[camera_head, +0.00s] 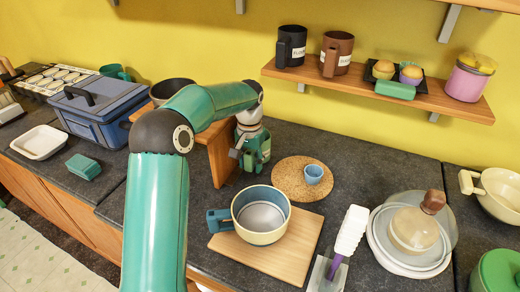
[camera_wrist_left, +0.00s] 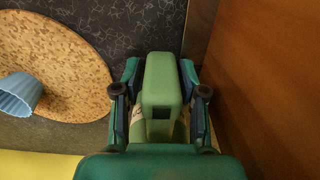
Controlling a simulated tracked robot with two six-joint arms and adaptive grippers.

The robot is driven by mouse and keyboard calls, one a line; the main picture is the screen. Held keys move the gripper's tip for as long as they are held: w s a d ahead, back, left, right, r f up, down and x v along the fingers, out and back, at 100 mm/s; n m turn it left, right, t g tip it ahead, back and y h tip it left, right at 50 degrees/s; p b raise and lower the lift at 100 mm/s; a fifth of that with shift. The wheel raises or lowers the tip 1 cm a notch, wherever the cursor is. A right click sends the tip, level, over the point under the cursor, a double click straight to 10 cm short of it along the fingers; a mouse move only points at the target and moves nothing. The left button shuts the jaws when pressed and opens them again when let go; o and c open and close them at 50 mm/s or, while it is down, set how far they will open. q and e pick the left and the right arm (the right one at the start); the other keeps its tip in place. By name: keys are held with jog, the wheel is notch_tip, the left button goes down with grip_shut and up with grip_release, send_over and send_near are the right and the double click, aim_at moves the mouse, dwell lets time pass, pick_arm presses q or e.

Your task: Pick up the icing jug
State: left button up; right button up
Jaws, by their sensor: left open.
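The icing jug (camera_head: 263,146) is a green jug with a pale label, standing on the dark counter beside the wooden riser. My left gripper (camera_head: 243,148) is at the jug and partly covers it in the head view. In the left wrist view the jug's light green handle (camera_wrist_left: 160,75) rises between the two fingers of my left gripper (camera_wrist_left: 160,94). The fingers are apart, one on each side of the handle; I cannot tell whether they touch it. Most of the jug's body is hidden there. My right gripper is not in view.
The wooden riser (camera_head: 219,158) stands close on one side, its panel (camera_wrist_left: 265,90) filling the wrist view's right. A round cork mat (camera_head: 290,190) with a small blue cup (camera_head: 313,174) lies on the other side. A pan (camera_head: 261,214) sits on a board in front.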

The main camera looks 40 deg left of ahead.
aim_at(253, 152)
pick_arm(q)
jog(key=shift+f, duration=0.45)
jog(key=shift+c, duration=0.2)
grip_shut()
jog(key=shift+r, duration=0.1)
jog(key=shift+w+d+r, duration=0.1)
jog(key=shift+d+r, duration=0.05)
jog(key=shift+r, duration=0.3)
jog(key=r, duration=0.6)
jog(key=shift+d+r+b, duration=0.1)
jog(key=shift+d+b, duration=0.1)
jog(key=shift+b, duration=0.1)
jog(key=w+d, duration=0.2)
jog(key=d, duration=0.4)
jog(key=w+d+b, duration=0.1)
jog(key=w+d, duration=0.1)
jog(key=d, duration=0.4)
jog(key=w+d, duration=0.2)
jog(key=d, duration=0.4)
jog(key=shift+d+b, duration=0.2)
jog(key=shift+b, duration=0.2)
